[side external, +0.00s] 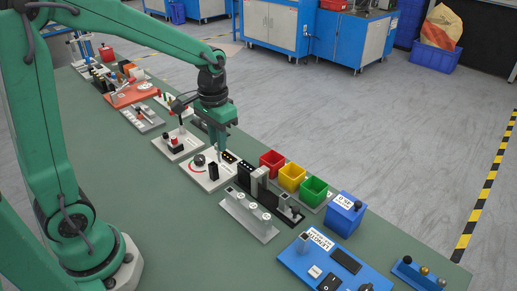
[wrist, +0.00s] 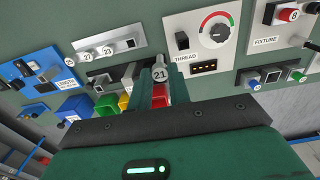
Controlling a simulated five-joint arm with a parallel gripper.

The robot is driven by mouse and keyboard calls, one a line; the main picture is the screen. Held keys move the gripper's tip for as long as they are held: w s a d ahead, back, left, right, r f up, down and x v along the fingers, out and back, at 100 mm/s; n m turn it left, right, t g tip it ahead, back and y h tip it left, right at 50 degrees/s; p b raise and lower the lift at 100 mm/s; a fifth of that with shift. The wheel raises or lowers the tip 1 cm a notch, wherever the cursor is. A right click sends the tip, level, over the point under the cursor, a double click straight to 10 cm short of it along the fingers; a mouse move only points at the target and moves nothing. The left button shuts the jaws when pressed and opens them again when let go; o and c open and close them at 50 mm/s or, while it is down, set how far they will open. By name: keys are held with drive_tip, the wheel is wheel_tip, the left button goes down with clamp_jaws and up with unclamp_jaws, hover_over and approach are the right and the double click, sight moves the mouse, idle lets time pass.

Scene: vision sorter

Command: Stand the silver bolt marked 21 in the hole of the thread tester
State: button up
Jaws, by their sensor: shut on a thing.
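The thread tester (wrist: 242,62) is a pale panel to the right of the bolt, with a dial, a black block and a black strip of small lights. Its hole cannot be made out. In the side view my gripper (side external: 219,150) hangs above the far edge of the thread tester (side external: 216,185), and the bolt is too small to tell.
A silver rack (side external: 263,233) with round number marks stands nearby. Red (side external: 271,161), yellow (side external: 292,175) and green (side external: 313,189) bins line the far edge. The fixture panel (wrist: 289,40) lies past the tester. Bare green bench runs along the near side.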

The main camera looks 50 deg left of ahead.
drive_tip(key=a+r, duration=0.2)
drive_tip(key=a, duration=0.2)
drive_tip(key=shift+w+a+r, duration=0.2)
drive_tip(key=shift+r, duration=0.2)
drive_tip(key=shift+f, duration=0.2)
drive_tip(key=shift+f, duration=2.75)
drive_tip(key=shift+f, duration=1.85)
drive_tip(key=o, duration=1.3)
drive_tip(key=shift+o, duration=0.2)
drive_tip(key=shift+r, duration=0.15)
